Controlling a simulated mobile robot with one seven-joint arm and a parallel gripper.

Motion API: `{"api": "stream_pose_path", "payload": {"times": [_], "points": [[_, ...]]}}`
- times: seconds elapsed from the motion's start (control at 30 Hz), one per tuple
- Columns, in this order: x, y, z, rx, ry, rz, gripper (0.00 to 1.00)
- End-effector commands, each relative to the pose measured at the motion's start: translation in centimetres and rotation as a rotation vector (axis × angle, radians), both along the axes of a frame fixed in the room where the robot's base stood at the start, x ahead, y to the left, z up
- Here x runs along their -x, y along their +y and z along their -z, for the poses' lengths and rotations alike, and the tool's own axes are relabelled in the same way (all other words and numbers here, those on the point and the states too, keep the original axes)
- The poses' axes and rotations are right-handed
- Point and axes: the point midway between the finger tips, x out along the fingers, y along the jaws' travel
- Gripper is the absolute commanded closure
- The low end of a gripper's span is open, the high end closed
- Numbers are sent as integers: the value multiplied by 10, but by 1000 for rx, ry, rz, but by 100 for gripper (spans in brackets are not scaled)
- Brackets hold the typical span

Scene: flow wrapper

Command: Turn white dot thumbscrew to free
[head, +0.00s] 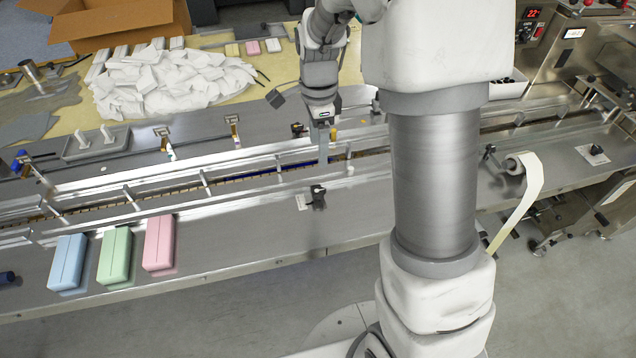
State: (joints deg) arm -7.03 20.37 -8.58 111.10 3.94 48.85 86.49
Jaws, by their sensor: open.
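My gripper (323,150) hangs fingers-down over the conveyor's guide rails, in the middle of the head view. It is open, and I see nothing held in it. A black thumbscrew (318,197) with a pale plate beside it stands on the near side of the rails, just below my gripper in the picture and apart from it. Another black thumbscrew (297,130) is on the far side, left of my gripper. A further black knob on a white plate (595,150) is at the right. A white dot is too small to make out on any of them.
Long metal guide rails (120,197) cross the conveyor table. Blue (67,262), green (114,255) and pink (158,243) packs lie at the front left. A pile of white wrappers (165,82) is behind. A paper roll (515,165) is right of my arm, which hides the middle right.

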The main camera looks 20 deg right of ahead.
Motion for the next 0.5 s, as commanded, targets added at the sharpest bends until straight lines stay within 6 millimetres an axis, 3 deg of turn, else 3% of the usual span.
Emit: {"api": "stream_pose_path", "payload": {"times": [0.1, 0.5], "points": [[1, 0, 29, 0, 5, 0, 24], [1, 0, 112, 0, 3, -1, 24]]}}
